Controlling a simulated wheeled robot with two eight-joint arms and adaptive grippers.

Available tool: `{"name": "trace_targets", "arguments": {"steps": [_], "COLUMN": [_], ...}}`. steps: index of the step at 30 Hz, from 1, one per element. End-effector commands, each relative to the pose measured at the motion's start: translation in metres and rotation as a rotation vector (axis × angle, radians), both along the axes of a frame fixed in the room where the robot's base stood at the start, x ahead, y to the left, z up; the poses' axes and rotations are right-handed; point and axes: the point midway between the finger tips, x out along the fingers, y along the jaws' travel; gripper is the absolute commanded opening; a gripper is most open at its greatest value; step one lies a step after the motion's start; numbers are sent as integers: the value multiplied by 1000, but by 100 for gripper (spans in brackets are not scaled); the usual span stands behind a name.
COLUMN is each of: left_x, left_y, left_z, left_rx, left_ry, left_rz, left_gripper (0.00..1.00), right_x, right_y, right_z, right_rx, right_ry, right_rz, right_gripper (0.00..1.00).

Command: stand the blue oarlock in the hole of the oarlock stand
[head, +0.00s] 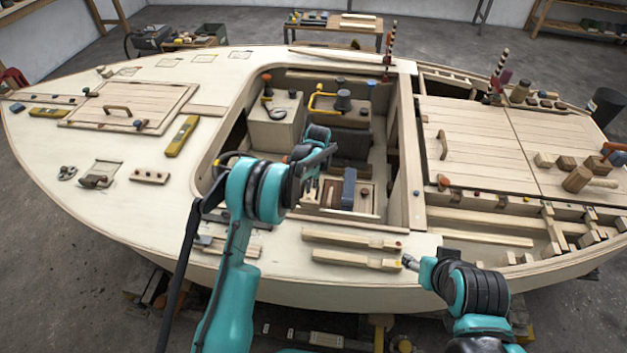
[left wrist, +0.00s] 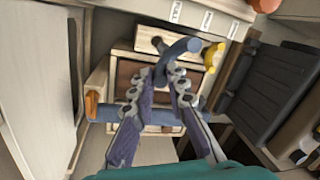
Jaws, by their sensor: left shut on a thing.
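My left gripper (left wrist: 171,76) is shut on the blue oarlock (left wrist: 184,47), whose curved blue end shows beyond the fingertips in the left wrist view. The fingers hide its middle. Behind the fingers is a light wooden box-like piece (left wrist: 122,56) with brown panels and a dark round spot near its top. It may be the oarlock stand, but I cannot make out its hole.
A blue bar (left wrist: 105,112) crosses behind the fingers. A yellow piece (left wrist: 212,56) is beside the wooden piece. The cockpit walls (head: 402,150) close in around my left gripper. Wooden bars (head: 355,240) lie on the near deck, left of my right gripper.

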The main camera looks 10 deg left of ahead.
Motion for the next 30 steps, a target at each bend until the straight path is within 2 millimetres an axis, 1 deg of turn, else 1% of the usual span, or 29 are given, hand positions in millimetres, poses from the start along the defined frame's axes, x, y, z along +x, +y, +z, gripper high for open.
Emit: {"name": "trace_targets", "arguments": {"steps": [3,30], "left_x": [0,0], "left_y": [0,0], "left_z": [-8,-55], "left_rx": [0,0], "left_ry": [0,0], "left_rz": [0,-1], "left_gripper": [0,0], "right_x": [0,0], "right_y": [0,0], "right_z": [-5,-28], "right_rx": [0,0], "right_ry": [0,0], "right_rz": [0,0], "right_gripper": [56,56]}}
